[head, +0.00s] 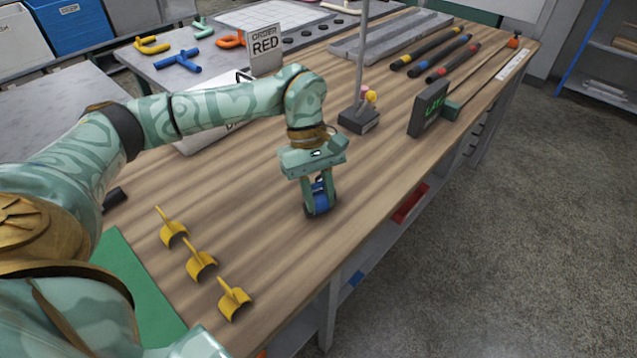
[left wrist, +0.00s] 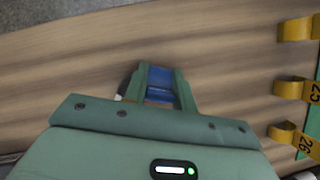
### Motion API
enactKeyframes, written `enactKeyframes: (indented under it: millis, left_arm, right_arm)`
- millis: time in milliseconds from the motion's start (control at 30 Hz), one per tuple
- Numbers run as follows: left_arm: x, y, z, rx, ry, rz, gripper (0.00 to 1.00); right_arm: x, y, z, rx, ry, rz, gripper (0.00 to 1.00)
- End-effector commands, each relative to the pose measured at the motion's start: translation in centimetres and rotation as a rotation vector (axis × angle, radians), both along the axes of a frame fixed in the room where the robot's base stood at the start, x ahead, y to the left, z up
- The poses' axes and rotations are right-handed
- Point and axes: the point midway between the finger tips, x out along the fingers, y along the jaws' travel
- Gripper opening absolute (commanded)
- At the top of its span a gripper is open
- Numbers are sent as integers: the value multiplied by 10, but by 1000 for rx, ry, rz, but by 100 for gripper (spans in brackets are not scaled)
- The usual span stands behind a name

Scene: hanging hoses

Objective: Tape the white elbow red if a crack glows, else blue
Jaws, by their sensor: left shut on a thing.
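My left gripper (head: 318,190) is shut on a blue roll (head: 321,205) that looks like tape. The roll is low over the wooden bench or touching it; I cannot tell which. In the left wrist view the blue roll (left wrist: 159,86) shows between the two green fingers. I cannot make out a white elbow or a glowing crack in either view. A white case or board (head: 190,145) is partly hidden behind my left arm. My right gripper is not in view.
A sign reading "ORDER RED" (head: 264,44) stands behind my arm. Yellow clips (head: 200,264) lie near a green mat (head: 135,290). A pole on a dark base (head: 358,121) and a dark display with green text (head: 428,108) stand to the right. Coloured pipe fittings (head: 178,61) lie behind.

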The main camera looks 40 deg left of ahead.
Motion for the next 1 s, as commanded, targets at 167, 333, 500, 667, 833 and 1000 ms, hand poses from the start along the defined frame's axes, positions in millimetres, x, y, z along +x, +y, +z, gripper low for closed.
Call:
enactKeyframes:
  millis: [167,333,500,667,833,1000]
  left_arm:
    - [-1,-1,-8,2,6,-4,4]
    - [-2,0,-12,3,8,-4,4]
    - [-2,0,-16,5,9,-4,4]
    - [-2,1,-19,6,8,-3,4]
    - [-1,1,-21,8,7,-1,4]
    - [-1,2,-24,8,8,0,4]
  right_arm:
    - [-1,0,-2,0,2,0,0]
    - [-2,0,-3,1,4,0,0]
    - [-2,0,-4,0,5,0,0]
    - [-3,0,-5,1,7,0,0]
    - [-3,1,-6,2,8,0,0]
    - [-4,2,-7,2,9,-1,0]
